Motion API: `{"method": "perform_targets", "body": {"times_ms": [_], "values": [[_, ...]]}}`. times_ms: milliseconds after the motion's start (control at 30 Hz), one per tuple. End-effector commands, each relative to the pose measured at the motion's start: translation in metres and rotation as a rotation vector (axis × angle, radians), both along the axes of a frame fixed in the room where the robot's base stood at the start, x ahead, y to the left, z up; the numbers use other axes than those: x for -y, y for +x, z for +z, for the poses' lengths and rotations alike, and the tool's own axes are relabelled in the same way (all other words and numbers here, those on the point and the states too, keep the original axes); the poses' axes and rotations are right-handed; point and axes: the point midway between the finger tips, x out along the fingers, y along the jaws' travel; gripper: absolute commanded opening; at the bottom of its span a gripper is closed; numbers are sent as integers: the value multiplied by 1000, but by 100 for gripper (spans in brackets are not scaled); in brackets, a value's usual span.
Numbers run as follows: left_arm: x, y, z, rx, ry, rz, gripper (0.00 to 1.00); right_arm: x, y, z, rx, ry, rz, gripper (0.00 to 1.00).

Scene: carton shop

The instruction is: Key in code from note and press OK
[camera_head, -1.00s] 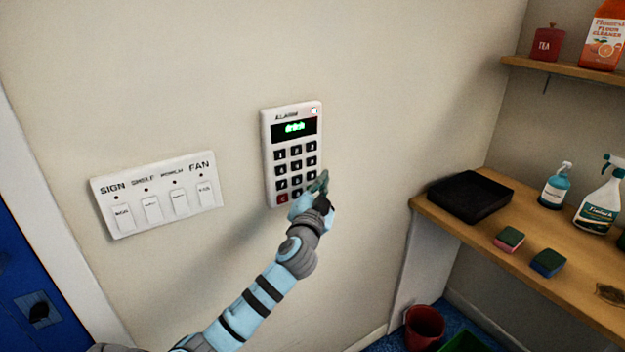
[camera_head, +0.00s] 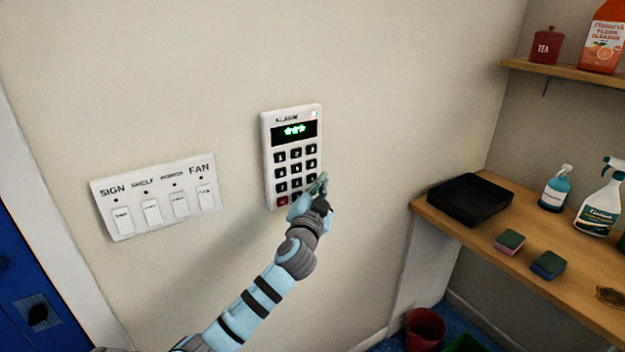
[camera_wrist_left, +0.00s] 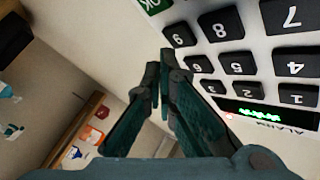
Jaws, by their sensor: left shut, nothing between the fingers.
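The white alarm keypad (camera_head: 267,150) hangs on the wall in the head view, with black number keys and a red key at its lower left. Its display (camera_head: 294,130) shows a short row of green marks. My left gripper (camera_head: 320,184) is shut and empty at the keypad's lower right, covering some bottom keys. In the left wrist view the closed fingertips (camera_wrist_left: 160,62) are near the keys 9 and 6, and part of the green OK key (camera_wrist_left: 152,4) shows at the top edge. I cannot tell whether the fingertips touch a key. The note is not seen. My right gripper is out of view.
A panel of labelled switches (camera_head: 133,229) is on the wall left of the keypad. At the right, a wooden shelf (camera_head: 481,236) holds a black tray (camera_head: 470,199), two sponges and bottles. A red bin (camera_head: 425,326) stands below.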

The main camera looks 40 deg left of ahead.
Motion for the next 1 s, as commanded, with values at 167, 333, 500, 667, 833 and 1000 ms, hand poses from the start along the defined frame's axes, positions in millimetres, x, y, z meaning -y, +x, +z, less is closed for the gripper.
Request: {"method": "perform_targets", "body": {"times_ms": [167, 333, 500, 667, 833, 1000], "values": [[0, 0, 0, 0, 0, 0, 0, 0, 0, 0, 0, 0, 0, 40], [0, 0, 0, 0, 0, 0, 0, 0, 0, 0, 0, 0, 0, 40], [-2, 0, 0, 0, 0, 0, 0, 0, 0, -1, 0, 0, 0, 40], [-7, 2, -1, 0, 1, 0, 0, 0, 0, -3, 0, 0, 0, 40], [-8, 2, 0, 0, 0, 0, 0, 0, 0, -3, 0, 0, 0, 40], [-8, 2, 0, 0, 0, 0, 0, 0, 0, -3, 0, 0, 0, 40]]}}
